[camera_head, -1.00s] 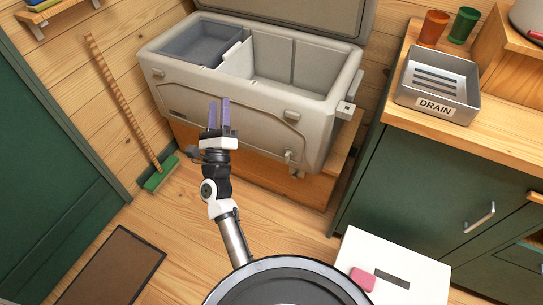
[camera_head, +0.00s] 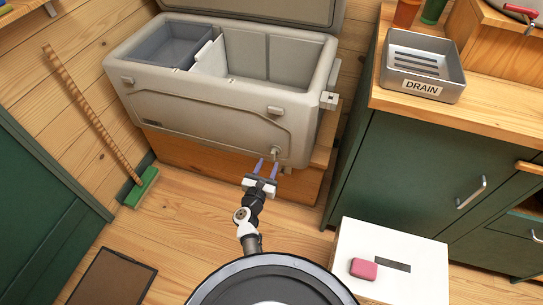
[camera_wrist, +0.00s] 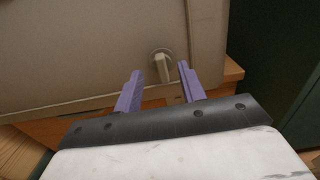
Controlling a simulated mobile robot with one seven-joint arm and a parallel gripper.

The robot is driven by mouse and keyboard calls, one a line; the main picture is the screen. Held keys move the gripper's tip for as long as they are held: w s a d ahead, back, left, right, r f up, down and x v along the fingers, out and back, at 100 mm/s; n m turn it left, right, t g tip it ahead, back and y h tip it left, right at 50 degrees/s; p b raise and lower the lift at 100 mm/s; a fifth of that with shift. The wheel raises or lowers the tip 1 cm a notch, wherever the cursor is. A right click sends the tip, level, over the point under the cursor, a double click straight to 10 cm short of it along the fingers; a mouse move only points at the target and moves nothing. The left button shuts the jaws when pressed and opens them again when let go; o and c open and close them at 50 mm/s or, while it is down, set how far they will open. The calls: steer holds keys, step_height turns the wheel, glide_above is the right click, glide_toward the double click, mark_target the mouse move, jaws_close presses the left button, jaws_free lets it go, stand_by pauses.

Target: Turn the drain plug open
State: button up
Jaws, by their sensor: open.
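The drain plug (camera_head: 275,151) is a small pale handle low on the front right of the grey cooler (camera_head: 190,122). In the wrist view the plug (camera_wrist: 161,66) stands out from a round base on the cooler wall, roughly upright. My gripper (camera_head: 267,164) has two purple fingers pointing at the cooler just below the plug. In the wrist view my gripper (camera_wrist: 160,72) is open, with the plug showing between and beyond its fingertips. The fingers look apart from the plug; the exact gap in depth is hard to tell.
The cooler is open and sits on a wooden base (camera_head: 200,158). A green cabinet (camera_head: 415,170) stands to the right, with a tray marked DRAIN (camera_head: 438,90) on top. A white box (camera_head: 415,265) with a pink block (camera_head: 364,268) is at front right. A broom (camera_head: 140,190) leans left.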

mark_target(272, 155)
steer(key=shift+b+x, duration=0.4)
steer(key=shift+x, duration=2.35)
jaws_close()
